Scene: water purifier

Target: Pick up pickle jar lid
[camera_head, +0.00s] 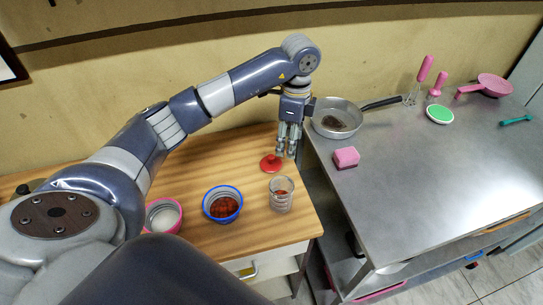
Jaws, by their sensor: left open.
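A red lid (270,164) with a small raised top lies on the wooden table near its back right corner. A clear glass jar (281,196) with reddish contents stands just in front of it, with no lid on top. My left gripper (286,154) points down over the table, open, just right of the lid. I cannot tell whether its fingertips touch the lid. My right gripper is out of view.
A blue-rimmed bowl (222,204) of red pieces and a pink bowl (163,215) stand left of the jar. On the metal counter (430,190) to the right are a pan (337,117) and a pink sponge (346,157). The counter's front is clear.

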